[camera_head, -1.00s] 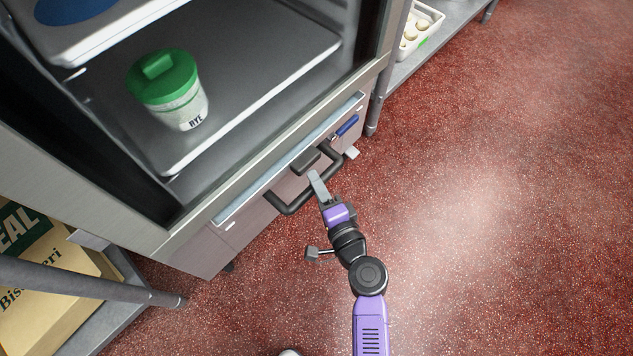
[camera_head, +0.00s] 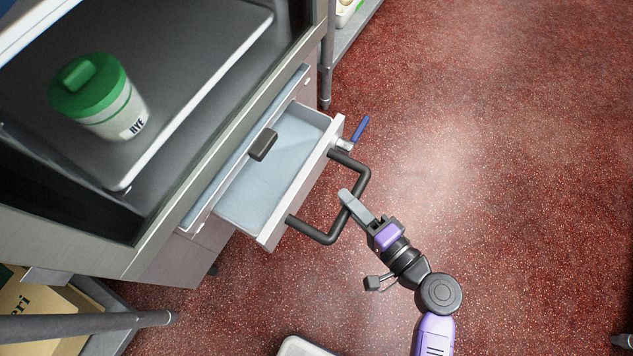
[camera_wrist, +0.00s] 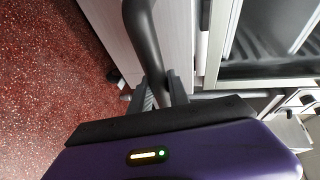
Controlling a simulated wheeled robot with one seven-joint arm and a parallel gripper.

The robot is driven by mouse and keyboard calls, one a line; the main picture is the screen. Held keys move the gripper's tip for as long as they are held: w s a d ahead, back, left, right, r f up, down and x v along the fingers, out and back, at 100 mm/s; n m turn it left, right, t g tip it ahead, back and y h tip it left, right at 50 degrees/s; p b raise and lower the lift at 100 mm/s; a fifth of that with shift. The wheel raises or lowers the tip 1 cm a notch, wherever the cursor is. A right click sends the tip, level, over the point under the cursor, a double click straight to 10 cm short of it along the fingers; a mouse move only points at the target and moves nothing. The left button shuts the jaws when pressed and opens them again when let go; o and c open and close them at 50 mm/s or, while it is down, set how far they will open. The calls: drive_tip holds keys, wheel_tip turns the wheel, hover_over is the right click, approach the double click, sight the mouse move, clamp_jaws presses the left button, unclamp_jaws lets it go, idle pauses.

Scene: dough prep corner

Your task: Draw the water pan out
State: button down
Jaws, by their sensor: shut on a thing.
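The water pan (camera_head: 262,181) is a pale drawer-like pan under the proofing cabinet, standing partly out of its slot. Its black bar handle (camera_head: 363,184) juts from the front panel. A small dark block (camera_head: 262,144) shows at the pan's back edge. My gripper (camera_head: 346,203) is shut on the handle near its middle. In the wrist view the handle (camera_wrist: 146,40) passes between the fingers of my gripper (camera_wrist: 160,92).
A blue lever (camera_head: 360,130) sticks out beside the pan front. Above, a cabinet shelf holds a green-lidded RYE tub (camera_head: 98,96). A cardboard box (camera_head: 40,315) sits on a rack at lower left.

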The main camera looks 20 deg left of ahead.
drive_tip(key=d, duration=0.8)
drive_tip(key=shift+s+d, duration=0.15)
drive_tip(key=shift+s, duration=0.2)
drive_tip(key=c, duration=1.3)
unclamp_jaws()
drive_tip(key=shift+o, duration=0.2)
drive_tip(key=p+v, duration=0.2)
drive_tip(key=v, duration=0.5)
drive_tip(key=shift+s+d+p, duration=0.2)
drive_tip(key=shift+d+p, duration=0.1)
drive_tip(key=shift+d, duration=0.05)
